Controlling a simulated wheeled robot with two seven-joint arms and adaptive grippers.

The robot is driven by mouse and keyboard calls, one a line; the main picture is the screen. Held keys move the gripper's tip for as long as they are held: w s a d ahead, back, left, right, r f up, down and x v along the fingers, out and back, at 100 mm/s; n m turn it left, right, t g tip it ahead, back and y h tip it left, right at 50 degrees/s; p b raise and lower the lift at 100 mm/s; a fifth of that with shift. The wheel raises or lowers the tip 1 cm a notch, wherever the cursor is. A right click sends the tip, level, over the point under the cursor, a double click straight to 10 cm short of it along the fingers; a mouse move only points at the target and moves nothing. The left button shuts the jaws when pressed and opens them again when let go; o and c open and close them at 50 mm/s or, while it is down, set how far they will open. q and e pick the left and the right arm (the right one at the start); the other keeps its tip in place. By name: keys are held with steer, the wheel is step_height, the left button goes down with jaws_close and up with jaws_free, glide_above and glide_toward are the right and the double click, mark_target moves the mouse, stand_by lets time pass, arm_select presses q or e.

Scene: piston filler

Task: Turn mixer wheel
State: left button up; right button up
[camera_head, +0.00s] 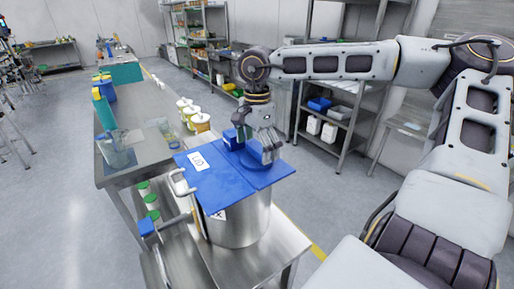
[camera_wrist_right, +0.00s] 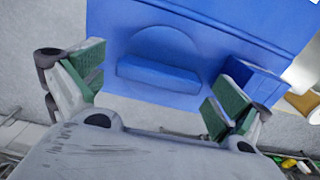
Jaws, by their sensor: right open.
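A steel pot (camera_head: 238,222) stands on a metal table, covered by a blue lid (camera_head: 215,182) with a white label. My right gripper (camera_head: 258,155) points down above the back part of the lid, with its fingers apart. In the right wrist view the lid (camera_wrist_right: 210,20) lies beneath my open jaws (camera_wrist_right: 155,90). A raised blue bar with a rounded plate (camera_wrist_right: 160,72) shows between the fingers, and nothing is held. A blue block (camera_wrist_right: 250,80) is close to the right-hand finger. I cannot tell which part is the mixer wheel. My left gripper is not in view.
A curved metal handle (camera_head: 181,183) sticks out at the pot's left. Shelves (camera_head: 345,125) stand behind my right arm. The floor at the left is clear.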

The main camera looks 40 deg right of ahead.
mark_target(257, 149)
steer(key=shift+r, duration=0.15)
step_height(257, 149, up, 12)
stand_by(0.7)
stand_by(1.0)
